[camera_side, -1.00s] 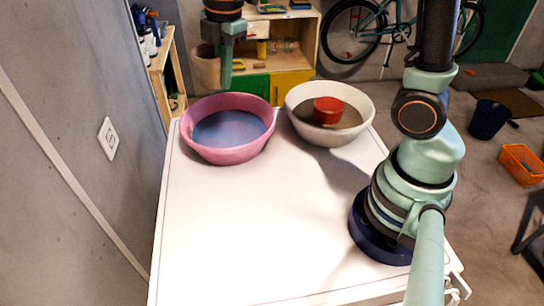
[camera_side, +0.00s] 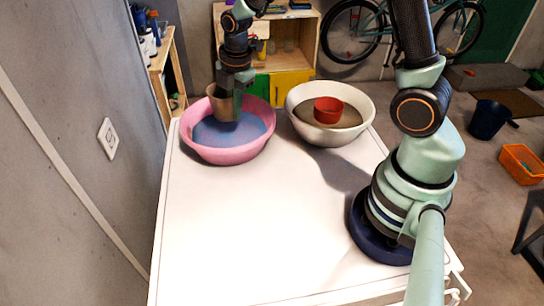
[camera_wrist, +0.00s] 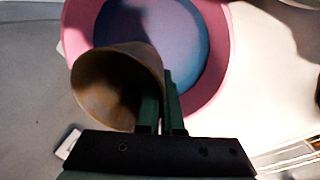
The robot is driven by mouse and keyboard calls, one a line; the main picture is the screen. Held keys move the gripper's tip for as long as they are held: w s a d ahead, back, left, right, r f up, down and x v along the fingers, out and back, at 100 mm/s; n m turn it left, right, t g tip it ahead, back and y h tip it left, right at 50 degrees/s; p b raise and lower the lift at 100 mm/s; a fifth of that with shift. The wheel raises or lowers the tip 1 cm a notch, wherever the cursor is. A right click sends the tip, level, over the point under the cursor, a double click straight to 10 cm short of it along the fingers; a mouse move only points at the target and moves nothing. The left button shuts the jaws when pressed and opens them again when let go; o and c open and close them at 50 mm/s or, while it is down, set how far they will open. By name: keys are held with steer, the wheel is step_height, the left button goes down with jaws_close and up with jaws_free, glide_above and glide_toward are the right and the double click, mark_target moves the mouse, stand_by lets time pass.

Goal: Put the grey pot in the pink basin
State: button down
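A brownish-grey pot (camera_side: 220,104) is held by my gripper (camera_side: 238,98); it is the only greyish pot I see. In the wrist view, the pot (camera_wrist: 112,85) is tilted, with its wall pinched between the fingers of my gripper (camera_wrist: 162,100). The pink basin (camera_side: 222,156), with a blue inside, stands at the back left of the white table. The pot is over the left back part of the basin's opening. I cannot tell whether it touches the basin floor. The basin also shows behind the pot in the wrist view (camera_wrist: 222,62).
A whitish basin (camera_side: 335,137) with a brown inside stands close to the right of the pink basin and holds a red pot (camera_side: 328,110). The front of the white table (camera_side: 250,220) is clear. A grey wall (camera_side: 60,180) runs along the left.

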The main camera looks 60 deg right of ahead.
step_height(320, 180, down, 8)
steer(key=shift+f, duration=0.25)
steer(key=shift+f, duration=0.2)
steer(key=c, duration=1.1)
jaws_free()
steer(key=shift+o, duration=0.2)
steer(key=shift+r, duration=0.1)
step_height(320, 180, up, 12)
steer(key=s, duration=0.2)
steer(key=s+r+m+t, duration=0.4)
steer(key=s+r+m, duration=0.7)
steer(key=m, duration=0.6)
steer(key=shift+s+a+r+m, duration=0.2)
steer(key=shift+a+r+m, duration=0.2)
steer(key=shift+a, duration=0.05)
